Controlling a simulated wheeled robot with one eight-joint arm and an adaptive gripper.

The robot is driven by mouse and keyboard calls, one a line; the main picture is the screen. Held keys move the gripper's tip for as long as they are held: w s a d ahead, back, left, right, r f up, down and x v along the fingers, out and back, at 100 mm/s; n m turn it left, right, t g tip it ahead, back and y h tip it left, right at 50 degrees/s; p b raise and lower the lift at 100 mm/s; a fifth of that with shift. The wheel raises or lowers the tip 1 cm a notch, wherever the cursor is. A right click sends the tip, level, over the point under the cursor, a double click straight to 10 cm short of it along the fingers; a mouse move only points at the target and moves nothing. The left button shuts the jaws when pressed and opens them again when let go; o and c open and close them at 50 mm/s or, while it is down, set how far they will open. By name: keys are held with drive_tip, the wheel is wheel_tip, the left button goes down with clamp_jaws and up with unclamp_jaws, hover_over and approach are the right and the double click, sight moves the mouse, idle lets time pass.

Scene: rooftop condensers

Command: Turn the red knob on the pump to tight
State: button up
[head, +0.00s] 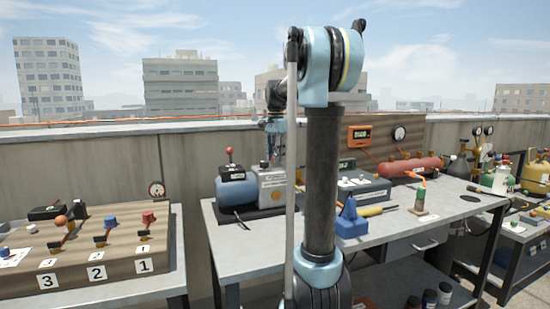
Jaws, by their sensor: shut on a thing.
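The pump (237,190) stands at the left end of the middle bench, with a blue rounded motor part and a grey box-like body on a dark base. A red ball-shaped knob (229,151) stands upright on a short stem above the blue part. My gripper (274,158) points down over the grey body, to the right of that red knob and apart from it in the picture. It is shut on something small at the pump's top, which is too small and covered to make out. A small dark knob (264,163) shows just left of the fingers.
A wooden board (90,265) with numbered switches is on the left bench. A grey device (362,190), a blue block (351,222) and a red cylinder (410,167) are on the middle bench (400,232). My arm hides part of the bench. A wall runs behind.

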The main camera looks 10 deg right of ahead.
drive_tip(key=shift+w+a, duration=0.1)
idle(0.5)
drive_tip(key=o, duration=1.1)
drive_tip(key=shift+c, duration=0.2)
wheel_tip(320, 180, up, 12)
drive_tip(key=shift+f, duration=0.1)
